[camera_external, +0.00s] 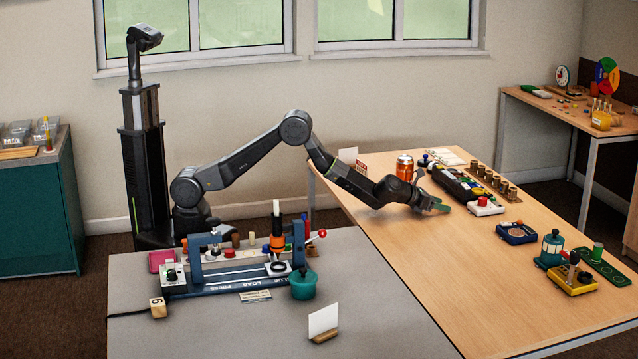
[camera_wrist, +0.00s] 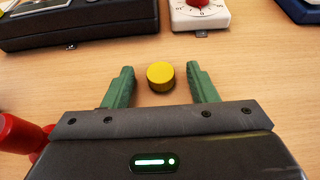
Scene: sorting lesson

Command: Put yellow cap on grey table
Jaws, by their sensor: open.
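The yellow cap (camera_wrist: 160,77) is a short round cylinder standing on the wooden table in the wrist view. It sits between the two green fingers of my gripper (camera_wrist: 160,88), with a gap on each side. My gripper is open and low over the table. In the external view my gripper (camera_external: 436,208) is over the left part of the wooden table (camera_external: 420,250); I cannot make out the cap there. The grey table (camera_external: 390,325) stands at the front, left of the wooden table.
A white box with a red knob (camera_external: 485,206) and a black case (camera_external: 452,183) lie beyond my gripper. A red object (camera_wrist: 22,132) is close at its left in the wrist view.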

